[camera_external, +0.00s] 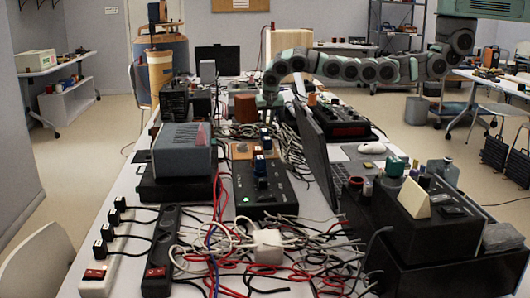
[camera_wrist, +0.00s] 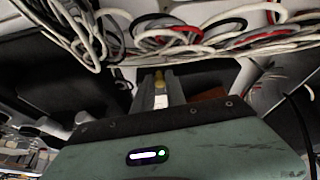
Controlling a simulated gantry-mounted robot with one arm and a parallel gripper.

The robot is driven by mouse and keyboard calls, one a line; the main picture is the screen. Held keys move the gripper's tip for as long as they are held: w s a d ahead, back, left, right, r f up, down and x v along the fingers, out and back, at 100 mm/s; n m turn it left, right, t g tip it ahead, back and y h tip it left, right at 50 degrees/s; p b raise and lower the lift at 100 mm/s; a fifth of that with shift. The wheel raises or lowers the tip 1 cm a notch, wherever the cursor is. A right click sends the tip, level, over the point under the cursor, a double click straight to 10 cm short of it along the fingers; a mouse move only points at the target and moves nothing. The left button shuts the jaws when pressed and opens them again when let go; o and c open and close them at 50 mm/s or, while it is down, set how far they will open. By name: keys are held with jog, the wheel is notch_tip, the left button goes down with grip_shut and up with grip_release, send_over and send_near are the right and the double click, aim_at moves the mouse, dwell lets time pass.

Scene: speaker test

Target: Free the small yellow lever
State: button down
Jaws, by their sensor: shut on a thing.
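The small yellow lever (camera_wrist: 158,76) shows as a yellow tip between my fingers in the wrist view. My gripper (camera_wrist: 159,88) is shut on it, with a white piece (camera_wrist: 161,101) just below the yellow. The lever cannot be made out there. What the lever is fixed to is hidden.
Loose white, red and black cables (camera_wrist: 205,40) run close to my fingers. An open laptop (camera_external: 316,150) and a black box with switches (camera_external: 264,192) stand nearer the external camera. A grey device (camera_external: 182,148) stands at left. The table is crowded.

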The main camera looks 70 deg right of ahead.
jog(key=shift+f+m+b, duration=0.1)
jog(key=shift+m+b, duration=0.2)
jog(key=shift+b, duration=0.65)
jog(key=shift+a, duration=0.1)
jog(key=c, duration=1.4)
grip_release()
jog(key=shift+w, duration=0.1)
jog(key=shift+o, duration=0.2)
jog(key=p+v, duration=0.3)
jog(key=v, duration=0.8)
jog(key=shift+w, duration=0.1)
